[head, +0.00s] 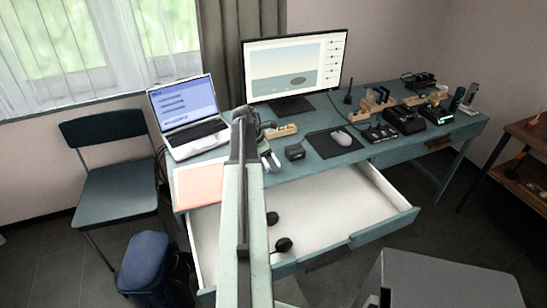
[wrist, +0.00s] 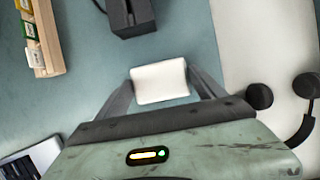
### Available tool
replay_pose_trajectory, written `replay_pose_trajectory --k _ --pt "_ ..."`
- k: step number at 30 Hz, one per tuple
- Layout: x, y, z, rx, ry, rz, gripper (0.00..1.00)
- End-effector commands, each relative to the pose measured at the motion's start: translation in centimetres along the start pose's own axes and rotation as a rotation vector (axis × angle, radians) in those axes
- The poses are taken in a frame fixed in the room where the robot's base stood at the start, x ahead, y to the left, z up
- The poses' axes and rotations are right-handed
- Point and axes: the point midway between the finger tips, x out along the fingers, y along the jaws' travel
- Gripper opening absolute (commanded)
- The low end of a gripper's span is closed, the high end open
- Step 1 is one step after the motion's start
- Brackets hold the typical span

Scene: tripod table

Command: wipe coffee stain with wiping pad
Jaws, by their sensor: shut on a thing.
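In the wrist view my gripper (wrist: 160,85) is shut on a white wiping pad (wrist: 159,81), with one finger on each side of it. The pad is over the blue-green desk top (wrist: 90,95); I cannot tell whether it touches the surface. In the head view my arm hides most of the gripper and pad, which are near the desk's front edge, left of the black box (head: 294,152). No coffee stain can be made out in either view; the pad, gripper or arm may cover it.
The white drawer (head: 335,195) is pulled open, with black headphones (wrist: 305,85) in it. A wooden card holder (wrist: 45,40) and the black box (wrist: 128,15) are close to the pad. A laptop (head: 190,115), monitor (head: 293,65) and mouse (head: 341,138) stand around.

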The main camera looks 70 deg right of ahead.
Motion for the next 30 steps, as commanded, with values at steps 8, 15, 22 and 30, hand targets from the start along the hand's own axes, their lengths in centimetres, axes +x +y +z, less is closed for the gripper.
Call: replay_pose_trajectory --k 8,15,22,30 --pt "-0.5 -0.1 -1.7 -0.001 0.000 0.000 0.41" --pt "-1.1 0.0 -3.7 -0.001 0.002 -0.001 0.41" --pt "-1.2 0.0 -3.8 0.000 0.004 0.000 0.41" --pt "-3.5 0.0 -2.8 0.000 0.002 0.000 0.41"
